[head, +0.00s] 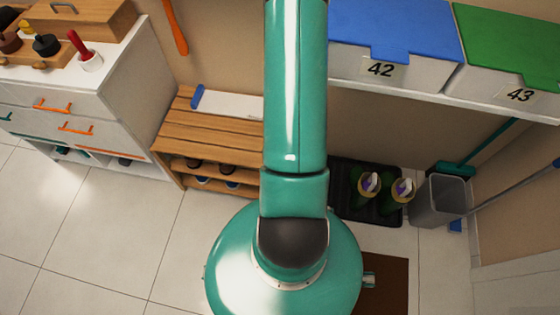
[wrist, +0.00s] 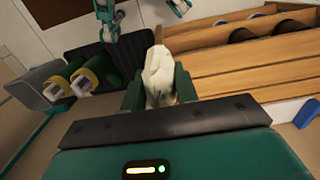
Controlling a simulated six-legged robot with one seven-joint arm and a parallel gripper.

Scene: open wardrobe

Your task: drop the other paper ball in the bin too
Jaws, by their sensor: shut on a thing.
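My gripper (wrist: 160,88) shows in the wrist view, its green fingers shut on a crumpled off-white paper ball (wrist: 159,72). The gripper and the ball are hidden in the head view, where my arm fills the middle. The grey bin (head: 440,201) stands on the floor at the right of the head view, apart from the gripper. It also shows at the left edge of the wrist view (wrist: 35,86). No second paper ball is visible, and the bottom of the bin cannot be made out.
A black tray (head: 352,205) with green boots (head: 369,190) lies left of the bin. A teal broom (head: 455,168) leans behind it. A wooden slatted bench (head: 205,135) holds shoes underneath. A shelf with blue (head: 395,25) and green (head: 510,45) lidded boxes overhangs the right side.

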